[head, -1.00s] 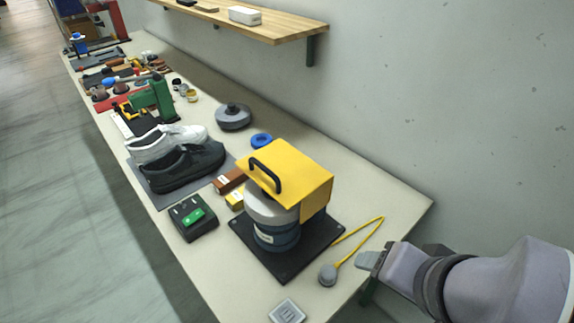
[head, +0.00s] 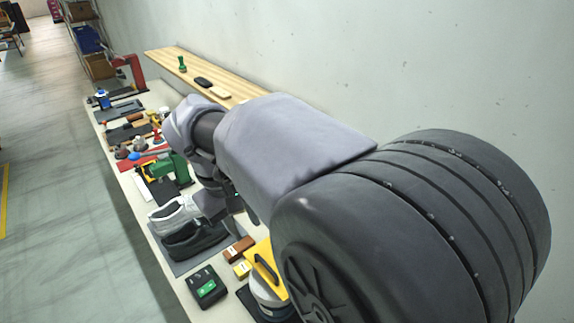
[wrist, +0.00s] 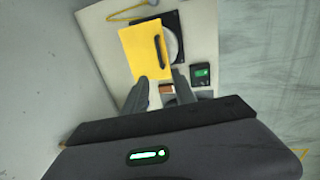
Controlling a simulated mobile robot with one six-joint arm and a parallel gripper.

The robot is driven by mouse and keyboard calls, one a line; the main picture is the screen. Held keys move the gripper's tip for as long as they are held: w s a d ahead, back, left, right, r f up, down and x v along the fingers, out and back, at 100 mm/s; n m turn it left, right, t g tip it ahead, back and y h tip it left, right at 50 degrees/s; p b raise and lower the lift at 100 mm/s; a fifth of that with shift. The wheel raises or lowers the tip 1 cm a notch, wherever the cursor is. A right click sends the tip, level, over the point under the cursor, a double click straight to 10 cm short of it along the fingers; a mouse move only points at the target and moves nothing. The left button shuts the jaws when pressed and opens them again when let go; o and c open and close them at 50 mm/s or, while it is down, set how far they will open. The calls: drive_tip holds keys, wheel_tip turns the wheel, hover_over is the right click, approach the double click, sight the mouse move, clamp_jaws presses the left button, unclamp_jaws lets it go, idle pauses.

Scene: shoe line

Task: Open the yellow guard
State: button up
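The yellow guard (wrist: 138,52) shows in the wrist view as a flat yellow cover with a black bar handle (wrist: 160,51) along its right side. It lies over part of a round grey machine on a dark base plate (wrist: 171,18). In the head view only a corner of the guard (head: 257,252) and its handle (head: 266,270) show, the rest being hidden by my arm. My gripper (wrist: 158,84) is open and empty, with its two fingers apart, above and short of the guard's near edge in the wrist view. It appears clear of the handle.
A wall and wooden shelf (head: 170,62) run along the right. A yellow cord (wrist: 128,14) lies beyond the guard.

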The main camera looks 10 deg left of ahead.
sight(266, 264)
drive_tip(key=w+f+b, duration=0.1)
drive_tip(key=f, duration=0.4)
drive_tip(key=d+f+b, duration=0.1)
drive_tip(key=f, duration=0.5)
drive_tip(key=w+d+f+b, duration=0.1)
drive_tip(key=f, duration=0.5)
drive_tip(key=shift+w+d+f, duration=0.1)
drive_tip(key=shift+w+d, duration=0.15)
drive_tip(key=shift+w, duration=0.1)
clamp_jaws()
